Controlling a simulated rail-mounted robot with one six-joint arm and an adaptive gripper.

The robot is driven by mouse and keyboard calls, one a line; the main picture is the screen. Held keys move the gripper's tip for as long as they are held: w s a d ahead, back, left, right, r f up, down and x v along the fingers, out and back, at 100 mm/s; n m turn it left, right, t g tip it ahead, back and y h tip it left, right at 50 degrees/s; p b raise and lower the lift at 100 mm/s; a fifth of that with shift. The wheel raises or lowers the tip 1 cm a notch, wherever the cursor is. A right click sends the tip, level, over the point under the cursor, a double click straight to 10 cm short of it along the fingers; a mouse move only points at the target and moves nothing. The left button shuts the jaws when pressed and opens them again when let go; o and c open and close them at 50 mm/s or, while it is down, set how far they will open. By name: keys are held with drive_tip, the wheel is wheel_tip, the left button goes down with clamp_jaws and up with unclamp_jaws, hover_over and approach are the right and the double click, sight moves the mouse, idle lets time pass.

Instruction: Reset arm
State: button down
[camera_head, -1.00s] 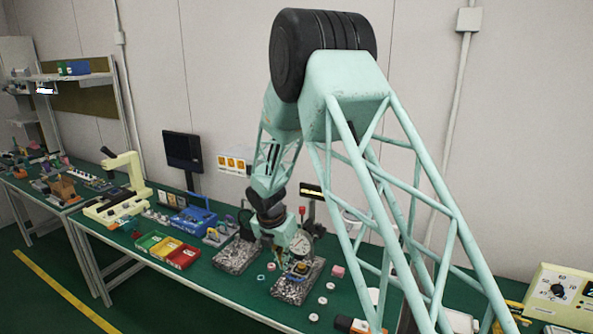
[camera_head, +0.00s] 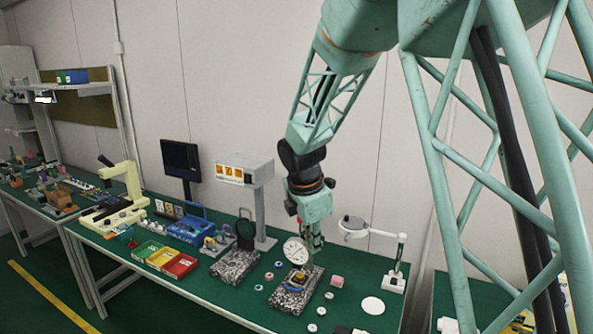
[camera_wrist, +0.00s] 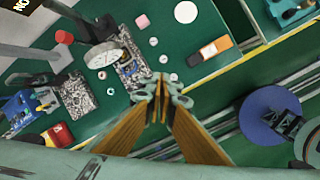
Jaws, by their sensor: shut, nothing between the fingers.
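My gripper (camera_head: 316,241) hangs from the mint-green arm above the workbench, beside the white dial gauge (camera_head: 296,249) in the head view. Its fingertips are partly hidden there. In the wrist view the fingers (camera_wrist: 161,88) come together at their tips, shut with nothing between them. The dial gauge also shows in the wrist view (camera_wrist: 102,56), to the upper left of the fingers and apart from them. Below the gauge is a speckled stone plate (camera_head: 287,300) with a small yellow and blue part on it.
A second speckled plate (camera_head: 231,268) lies to the left, near a grey post with a box on top (camera_head: 245,172). A magnifier lamp (camera_head: 354,224) stands to the right. Small rings and a white disc (camera_head: 373,305) lie on the green bench. Coloured bins (camera_head: 180,266) stand left.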

drive_tip(key=s+d+r+m+b, duration=0.1)
drive_tip(key=s+d+r+m, duration=0.35)
drive_tip(key=s, duration=0.35)
drive_tip(key=s+d+r+m, duration=0.3)
drive_tip(key=s+d+r, duration=0.1)
drive_tip(key=s+r, duration=0.25)
drive_tip(key=s+d+r+m+b, duration=0.1)
drive_tip(key=s+d+r+m, duration=0.35)
drive_tip(key=s, duration=0.35)
drive_tip(key=s+d+m+y+b, duration=0.1)
drive_tip(key=s+m, duration=1)
drive_tip(key=s, duration=1.6)
drive_tip(key=shift+s+d+r+t, duration=0.3)
drive_tip(key=shift+d+t, duration=0.1)
drive_tip(key=shift+d, duration=0.5)
